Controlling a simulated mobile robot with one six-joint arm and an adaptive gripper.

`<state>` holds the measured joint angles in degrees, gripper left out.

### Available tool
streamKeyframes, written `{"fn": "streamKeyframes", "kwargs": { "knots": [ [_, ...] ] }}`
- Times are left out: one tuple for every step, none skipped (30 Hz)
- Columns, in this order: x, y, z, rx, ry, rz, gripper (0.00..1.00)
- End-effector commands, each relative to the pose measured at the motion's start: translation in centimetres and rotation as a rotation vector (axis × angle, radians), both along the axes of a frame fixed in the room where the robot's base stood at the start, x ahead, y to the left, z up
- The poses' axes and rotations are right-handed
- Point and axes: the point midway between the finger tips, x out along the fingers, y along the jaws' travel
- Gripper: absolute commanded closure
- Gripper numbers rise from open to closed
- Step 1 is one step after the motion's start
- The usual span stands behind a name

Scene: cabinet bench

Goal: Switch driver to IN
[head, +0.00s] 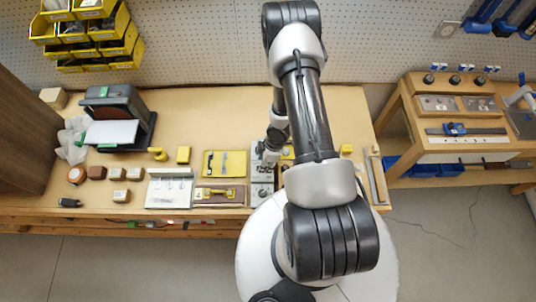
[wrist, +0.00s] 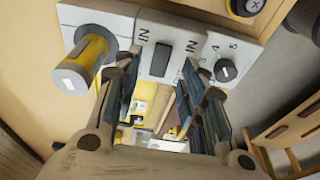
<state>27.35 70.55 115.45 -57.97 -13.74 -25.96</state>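A pale control panel (wrist: 110,18) fills the top of the wrist view. It bears a dark rectangular switch (wrist: 163,59) with small lettering on both sides that seems to read IN, seen turned. A yellow cylinder with a pale end (wrist: 85,65) sticks out left of the switch. A black round knob (wrist: 226,70) with numbers around it is on the right. My gripper (wrist: 160,72) is open and empty, its two fingers either side of the switch; I cannot tell whether they touch the panel. In the head view the panel (head: 262,190) is partly hidden by my arm, and the fingertips are unclear.
Left of the panel lie a yellow tray (head: 211,170), a brown tray (head: 233,203) and a white board (head: 155,200). A black machine (head: 115,97) stands further left. A metal bar (head: 376,180) lies on the right. A second bench (head: 465,143) stands apart at right.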

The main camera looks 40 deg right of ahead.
Motion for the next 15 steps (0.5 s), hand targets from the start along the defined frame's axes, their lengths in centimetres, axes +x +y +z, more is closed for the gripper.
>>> {"fn": "streamKeyframes", "kwargs": {
  "knots": [
    [0.0, -0.3, 1.3, -0.001, -0.004, -0.001, 0.62],
    [0.0, -0.4, 2.0, -0.002, -0.005, -0.001, 0.62],
    [-0.2, -0.6, 3.0, -0.002, -0.005, 0.0, 0.62],
    [-0.2, -0.7, 3.7, -0.002, -0.005, -0.001, 0.62],
    [-0.3, -0.8, 4.3, -0.001, -0.005, -0.001, 0.62],
    [-0.4, -1.0, 5.1, -0.001, -0.005, 0.0, 0.62],
    [-0.5, -1.1, 5.8, -0.002, -0.005, 0.0, 0.62],
    [-0.6, -1.1, 6.3, -0.002, -0.003, -0.001, 0.62],
    [-0.7, -1.2, 6.8, -0.001, -0.003, 0.0, 0.62],
    [-0.7, -1.2, 7.1, -0.001, -0.003, 0.0, 0.62],
    [-0.8, -1.3, 7.4, -0.001, -0.003, 0.0, 0.62],
    [-0.8, -1.3, 7.8, 0.0, -0.002, 0.001, 0.62],
    [-0.9, -1.4, 8.0, 0.0, -0.002, 0.001, 0.62],
    [-0.9, -1.4, 8.3, 0.0, -0.002, 0.001, 0.62],
    [-0.9, -1.5, 8.5, 0.0, -0.002, 0.0, 0.62]
  ]
}}
